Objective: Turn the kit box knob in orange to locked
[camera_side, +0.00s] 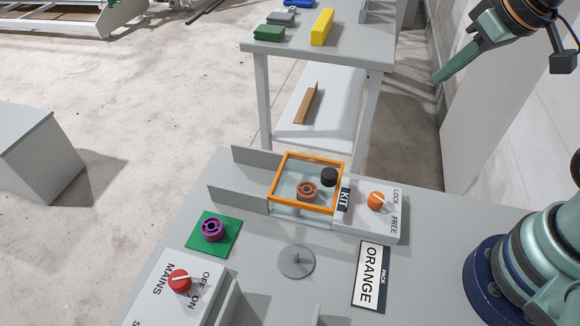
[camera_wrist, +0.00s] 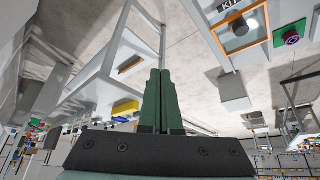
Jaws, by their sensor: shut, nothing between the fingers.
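The kit box has an orange-framed clear lid (camera_side: 308,181) with a black knob (camera_side: 329,177) on top. The lid lies closed over an orange-brown ring-shaped part (camera_side: 307,191). The orange kit knob (camera_side: 376,199) sits on a grey panel to the box's right, between it and the LOCK and FREE labels. Its pale pointer faces the label side; I cannot tell which label it meets. My gripper (camera_side: 437,79) is shut and empty, high above the bench at upper right, well away from the knob. The wrist view shows its closed fingers (camera_wrist: 160,75) and the lid (camera_wrist: 239,30) at upper right.
A red MAINS knob (camera_side: 179,280) stands at front left. A purple spool (camera_side: 213,229) sits on a green pad. A grey disc with an upright pin (camera_side: 297,261) and an ORANGE PACK sign (camera_side: 371,275) are in front of the box. The rear table (camera_side: 345,57) holds colored blocks.

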